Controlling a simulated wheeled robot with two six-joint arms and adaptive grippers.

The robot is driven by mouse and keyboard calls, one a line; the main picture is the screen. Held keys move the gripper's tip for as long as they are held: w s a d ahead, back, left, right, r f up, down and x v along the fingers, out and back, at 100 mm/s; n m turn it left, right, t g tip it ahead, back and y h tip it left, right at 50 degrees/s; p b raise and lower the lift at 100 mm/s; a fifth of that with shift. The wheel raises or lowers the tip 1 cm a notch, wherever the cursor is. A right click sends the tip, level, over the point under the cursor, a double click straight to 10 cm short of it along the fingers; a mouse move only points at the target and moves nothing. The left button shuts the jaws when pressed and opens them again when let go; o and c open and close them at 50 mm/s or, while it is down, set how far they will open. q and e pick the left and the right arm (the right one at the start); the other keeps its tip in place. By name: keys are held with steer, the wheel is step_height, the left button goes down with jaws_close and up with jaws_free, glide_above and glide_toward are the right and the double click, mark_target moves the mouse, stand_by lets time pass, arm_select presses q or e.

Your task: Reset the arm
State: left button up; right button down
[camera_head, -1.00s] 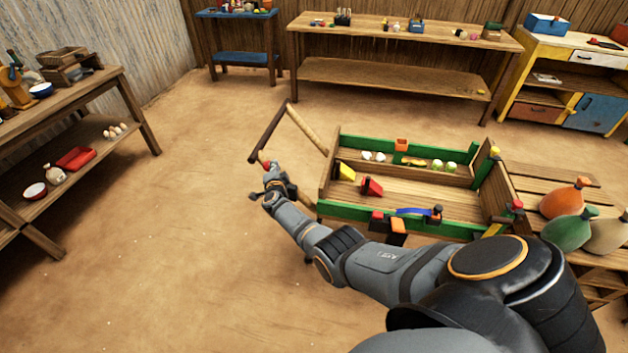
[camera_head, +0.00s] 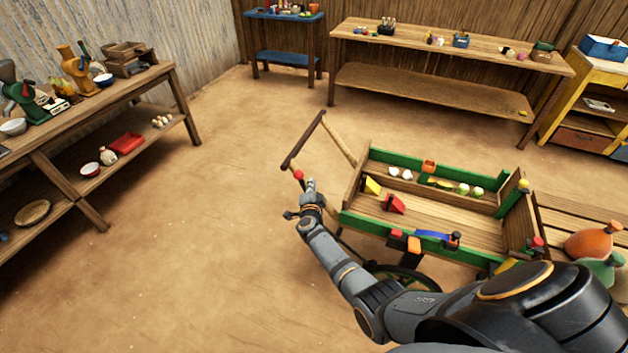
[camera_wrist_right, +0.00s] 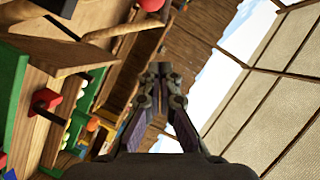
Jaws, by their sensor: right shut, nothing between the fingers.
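My right arm reaches in from the lower right in the head view. Its gripper (camera_head: 309,187) is shut and empty, held up in front of the wooden cart's handle (camera_head: 303,140), close to a small red ball (camera_head: 299,175) in the picture; I cannot tell whether they touch. In the right wrist view the closed fingers (camera_wrist_right: 160,70) meet at their tips with nothing between them. The wooden cart (camera_head: 385,222) with green boards stands behind the arm and holds several small objects. My left gripper does not show.
A wooden shelf table (camera_head: 160,78) stands at the left with scales, bowls and a red tray (camera_head: 127,143). A long wooden table (camera_head: 400,40) and a small blue table (camera_head: 284,16) stand at the back. Sacks (camera_head: 590,243) lie at the right. The dirt floor at left centre is clear.

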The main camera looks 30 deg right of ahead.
steer(key=shift+v, duration=0.95)
steer(key=shift+s+f, duration=0.1)
steer(key=s+a+f+n+g+y, duration=0.25)
steer(key=s+f+n, duration=0.35)
steer(key=s+f, duration=0.65)
steer(key=s+a+f+n+g+y, duration=0.2)
steer(key=s+a+f+n+y, duration=0.3)
steer(key=s+f, duration=0.7)
steer(key=s+d+f+n+g, duration=0.1)
steer(key=s+f, duration=0.3)
steer(key=s, duration=0.6)
steer(key=s+d+f+n+g, duration=0.2)
steer(key=s+f+n+g, duration=0.2)
steer(key=s, duration=0.6)
steer(key=s+d+f+n+g, duration=0.2)
steer(key=s+f+g, duration=0.1)
steer(key=s, duration=0.7)
steer(key=shift+s+f+n+h, duration=0.35)
steer(key=shift+f+n+h, duration=0.1)
steer(key=shift+f, duration=0.1)
